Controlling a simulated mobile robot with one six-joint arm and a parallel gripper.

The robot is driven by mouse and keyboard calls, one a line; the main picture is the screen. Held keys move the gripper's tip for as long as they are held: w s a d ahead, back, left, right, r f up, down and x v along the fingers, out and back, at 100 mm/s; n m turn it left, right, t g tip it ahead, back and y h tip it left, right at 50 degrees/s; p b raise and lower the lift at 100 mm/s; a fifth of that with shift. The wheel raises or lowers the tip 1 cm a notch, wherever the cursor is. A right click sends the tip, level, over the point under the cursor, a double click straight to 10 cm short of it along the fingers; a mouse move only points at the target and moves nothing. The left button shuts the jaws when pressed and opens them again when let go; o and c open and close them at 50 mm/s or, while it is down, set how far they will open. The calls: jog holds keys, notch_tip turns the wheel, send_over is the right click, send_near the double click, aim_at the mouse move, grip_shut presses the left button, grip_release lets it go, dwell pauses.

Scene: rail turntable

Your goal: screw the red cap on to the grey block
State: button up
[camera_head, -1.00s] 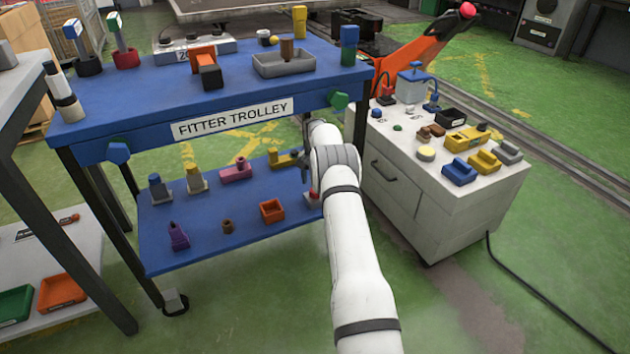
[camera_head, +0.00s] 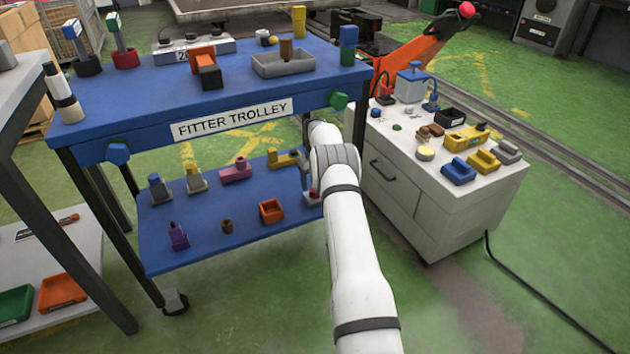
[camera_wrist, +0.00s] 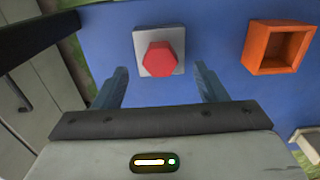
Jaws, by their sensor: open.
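The red cap (camera_wrist: 159,60) is six-sided. I cannot tell how tightly the cap sits. My gripper (camera_wrist: 161,82) is open, with one finger on each side of the cap and a gap to it on both sides.
An orange open box (camera_head: 271,211) stands left of the block on the lower shelf (camera_head: 195,250); it also shows in the wrist view (camera_wrist: 252,53). A yellow part (camera_head: 281,160) stands behind. The trolley's upper shelf (camera_head: 140,115) is above. A white cabinet (camera_head: 440,205) stands close at right.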

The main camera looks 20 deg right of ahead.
jog(key=n, duration=0.6)
jog(key=shift+f, duration=0.15)
jog(key=shift+f+b, duration=1.1)
jog(key=shift+f, duration=0.8)
jog(key=c, duration=1.3)
jog(key=shift+o, duration=0.2)
jog(key=m, duration=0.4)
jog(key=shift+m, duration=1)
